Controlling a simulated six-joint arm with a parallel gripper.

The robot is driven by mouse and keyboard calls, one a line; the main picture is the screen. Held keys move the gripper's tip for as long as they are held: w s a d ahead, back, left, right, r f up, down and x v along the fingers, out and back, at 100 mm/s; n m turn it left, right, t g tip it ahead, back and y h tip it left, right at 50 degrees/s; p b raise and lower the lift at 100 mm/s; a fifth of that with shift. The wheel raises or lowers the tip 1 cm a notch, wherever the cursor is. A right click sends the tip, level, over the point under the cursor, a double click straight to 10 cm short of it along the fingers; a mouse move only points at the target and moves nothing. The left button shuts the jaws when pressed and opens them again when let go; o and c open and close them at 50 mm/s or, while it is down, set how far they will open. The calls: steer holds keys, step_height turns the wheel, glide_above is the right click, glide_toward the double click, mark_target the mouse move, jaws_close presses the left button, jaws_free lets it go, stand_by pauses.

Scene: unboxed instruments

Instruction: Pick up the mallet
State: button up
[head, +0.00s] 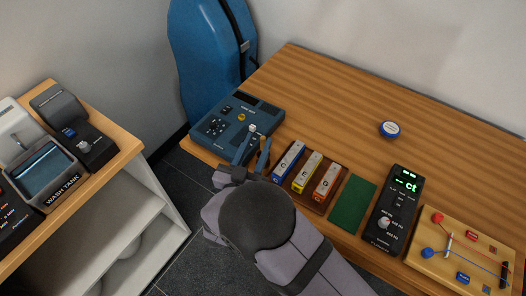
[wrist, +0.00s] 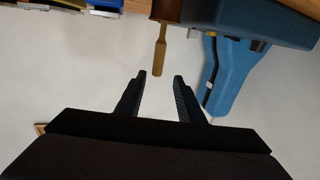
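In the wrist view, a tan wooden handle (wrist: 160,48), which looks like the mallet's, sticks out from a dark brown part (wrist: 166,10) at the top edge. Its head cannot be made out. My gripper (wrist: 160,75) is open and empty, with the handle's end just beyond the gap between the fingertips, apart from both. In the head view, my gripper (head: 258,140) is over the table's near edge, between the blue device (head: 262,108) and the chime bars (head: 308,172). The mallet cannot be made out there; my arm may hide it.
Right of the chime bars lie a green mat (head: 352,203), a black device with a green display (head: 408,180) and a wooden board (head: 425,255). A blue case (head: 205,60) stands behind the table. The table's back (head: 320,90) is clear.

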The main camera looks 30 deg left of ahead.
mark_target(264, 137)
steer(key=shift+w+a+f+p, duration=0.2)
steer(key=shift+w+f, duration=0.15)
steer(key=shift+w, duration=0.2)
steer(key=shift+w+a+f+p, duration=0.1)
steer(key=shift+w+f+p, duration=0.15)
steer(key=shift+w, duration=0.25)
steer(key=shift+d+p+x, duration=0.2)
steer(key=shift+p+x, duration=0.3)
steer(key=shift+x, duration=0.4)
steer(key=shift+d+p+x, duration=0.15)
steer(key=shift+p+x, duration=0.35)
steer(key=shift+x, duration=1.25)
steer(key=shift+f, duration=0.1)
jaws_close()
